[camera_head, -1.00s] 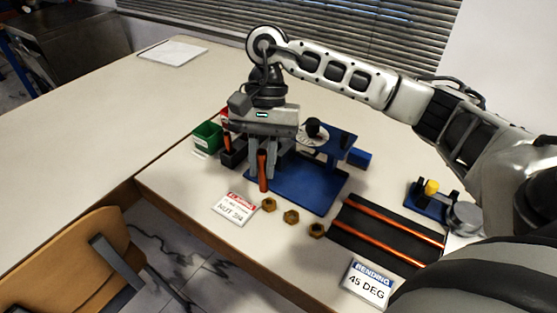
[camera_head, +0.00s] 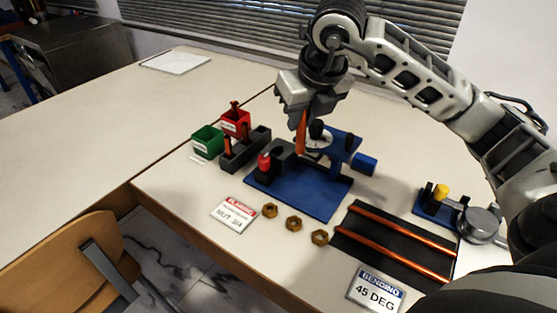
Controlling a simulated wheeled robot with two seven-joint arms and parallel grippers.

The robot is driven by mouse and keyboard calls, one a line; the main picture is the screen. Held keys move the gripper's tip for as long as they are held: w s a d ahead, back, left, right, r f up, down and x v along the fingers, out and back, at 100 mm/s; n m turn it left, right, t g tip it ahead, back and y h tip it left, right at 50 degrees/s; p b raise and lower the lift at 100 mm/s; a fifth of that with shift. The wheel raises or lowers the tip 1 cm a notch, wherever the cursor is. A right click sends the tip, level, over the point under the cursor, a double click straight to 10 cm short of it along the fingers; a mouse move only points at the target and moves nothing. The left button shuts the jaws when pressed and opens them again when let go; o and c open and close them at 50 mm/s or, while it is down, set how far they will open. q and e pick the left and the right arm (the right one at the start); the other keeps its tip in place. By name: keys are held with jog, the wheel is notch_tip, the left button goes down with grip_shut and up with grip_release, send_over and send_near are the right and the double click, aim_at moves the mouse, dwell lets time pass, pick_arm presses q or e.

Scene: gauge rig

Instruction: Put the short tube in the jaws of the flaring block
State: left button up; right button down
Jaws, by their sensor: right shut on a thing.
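The short tube (camera_head: 300,137) is copper-orange and hangs roughly upright, slightly tilted, from my right gripper (camera_head: 304,113). The gripper is shut on its upper part. The flaring block is on a blue base plate (camera_head: 308,192), with dark grey jaws (camera_head: 283,157) and a red-topped part (camera_head: 264,162) at its left end. In the picture, the tube's lower end is just right of and above the dark jaws. I cannot tell its exact height over the block. My left gripper is out of view.
A dark rack (camera_head: 245,150) holding short copper pieces stands left, by a green bin (camera_head: 207,142) and red bin (camera_head: 236,123). Brass nuts (camera_head: 294,223) lie in front. Long copper tubes lie on a black mat (camera_head: 350,236). A bending tool (camera_head: 482,225) stands right.

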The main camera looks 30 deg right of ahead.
jog(key=w+d+f+p, duration=0.1)
jog(key=w+f, duration=0.3)
jog(key=w+d+f+p, duration=0.1)
jog(key=w+f, duration=0.3)
jog(key=w+d+f+p, duration=0.1)
jog(key=w+f, duration=0.3)
jog(key=w, duration=0.1)
jog(key=shift+d+f, duration=0.25)
jog(key=shift+d, duration=0.05)
jog(key=shift+f, duration=0.2)
jog(key=shift+f+b, duration=0.25)
jog(key=shift+b, duration=0.05)
jog(key=shift+f+b, duration=0.3)
jog(key=shift+f, duration=0.1)
jog(key=c, duration=1.4)
grip_release()
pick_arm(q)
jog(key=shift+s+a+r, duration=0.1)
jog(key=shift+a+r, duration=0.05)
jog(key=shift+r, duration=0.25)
pick_arm(e)
jog(key=shift+o, duration=0.2)
jog(key=shift+r, duration=0.15)
